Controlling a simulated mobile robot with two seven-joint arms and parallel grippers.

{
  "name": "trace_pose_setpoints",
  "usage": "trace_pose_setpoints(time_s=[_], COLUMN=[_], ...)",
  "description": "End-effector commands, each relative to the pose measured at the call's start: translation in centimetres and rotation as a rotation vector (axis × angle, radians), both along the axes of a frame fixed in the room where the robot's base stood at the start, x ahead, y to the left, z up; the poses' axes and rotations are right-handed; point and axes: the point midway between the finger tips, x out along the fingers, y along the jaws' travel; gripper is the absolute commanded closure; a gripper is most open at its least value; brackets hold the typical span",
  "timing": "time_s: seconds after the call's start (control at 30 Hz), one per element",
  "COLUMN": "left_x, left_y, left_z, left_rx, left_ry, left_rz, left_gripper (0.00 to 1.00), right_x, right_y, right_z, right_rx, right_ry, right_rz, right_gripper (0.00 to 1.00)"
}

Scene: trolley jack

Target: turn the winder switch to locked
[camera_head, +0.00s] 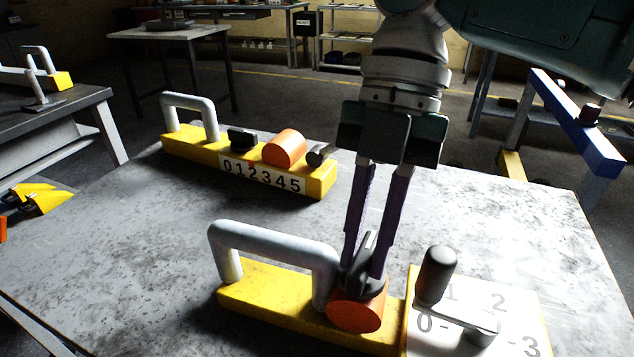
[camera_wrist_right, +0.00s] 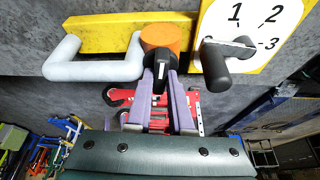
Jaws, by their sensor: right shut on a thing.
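The winder switch (camera_head: 368,252) is a dark lever on an orange round base (camera_head: 357,311), mounted on the yellow block at the front of the table. My right gripper (camera_head: 366,268) reaches down from above, its two purple fingers closed on the lever from both sides. In the right wrist view the switch (camera_wrist_right: 161,72) shows between the fingertips (camera_wrist_right: 162,85), in front of the orange base (camera_wrist_right: 166,38). The fingers partly hide the lever. No lock marking is readable. My left gripper is not in view.
Beside the switch are a grey handle (camera_head: 275,240) and a dark-gripped winder crank (camera_head: 436,275) over a white numbered dial (camera_head: 520,310). Farther back is another yellow block (camera_head: 200,150) with a handle, an orange cylinder and a number strip. The tabletop between is clear.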

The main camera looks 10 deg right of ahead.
Motion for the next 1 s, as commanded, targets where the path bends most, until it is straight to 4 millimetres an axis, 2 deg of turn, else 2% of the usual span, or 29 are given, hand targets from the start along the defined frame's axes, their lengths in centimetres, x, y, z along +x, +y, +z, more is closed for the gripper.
trace_pose_setpoints(time_s=[0.3, 0.83, 0.87, 1.0], left_x=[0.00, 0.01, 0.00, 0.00], left_y=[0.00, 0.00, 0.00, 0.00], left_z=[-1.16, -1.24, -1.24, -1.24], left_rx=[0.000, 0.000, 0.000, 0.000], left_ry=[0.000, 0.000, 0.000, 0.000], left_rz=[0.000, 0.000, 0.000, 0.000], left_gripper=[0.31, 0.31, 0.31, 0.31], right_x=[0.05, 0.04, 0.04, 0.04], right_y=[0.05, 0.03, 0.03, 0.05], right_z=[-0.14, -0.06, -0.06, -0.04], right_rx=[-0.001, -0.002, -0.002, -0.001], right_ry=[0.000, -0.001, -0.001, 0.000], right_rz=[0.113, 0.135, 0.135, 0.134], right_gripper=[1.00, 1.00, 0.78, 0.63])
